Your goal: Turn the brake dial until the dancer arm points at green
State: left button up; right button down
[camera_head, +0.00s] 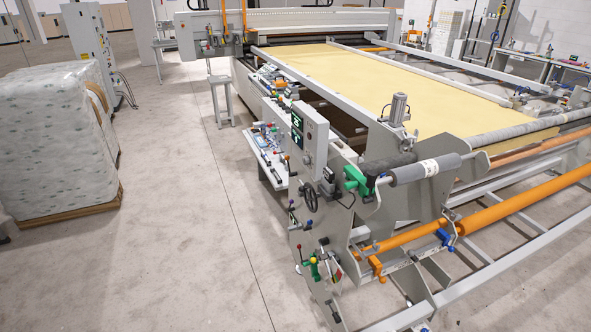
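The quilting gantry (345,168) fills the middle and right, with its near end plate facing me. A grey control box (314,128) with a lit green display stands on the near left corner. A black handwheel (311,198) sits below it on the end plate; I cannot tell if this is the brake dial. A green bracket (355,180) sits by a grey roller (425,169). A green fitting (314,268) is lower down. The dancer arm and its green mark are too small to make out. Neither gripper is in view.
A plastic-wrapped pallet load (50,140) stands on the left. A small side table (268,150) with tools is against the machine. Orange bars (525,205) and frame rails extend at the right. The concrete floor (170,240) between pallet and machine is clear.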

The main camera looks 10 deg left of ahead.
aim_at(305, 160)
jog(key=u, duration=0.45)
jog(key=i, duration=0.65)
jog(key=u, duration=0.55)
jog(key=i, duration=0.65)
jog(key=z, duration=0.65)
jog(key=i, duration=0.65)
jog(key=z, duration=0.6)
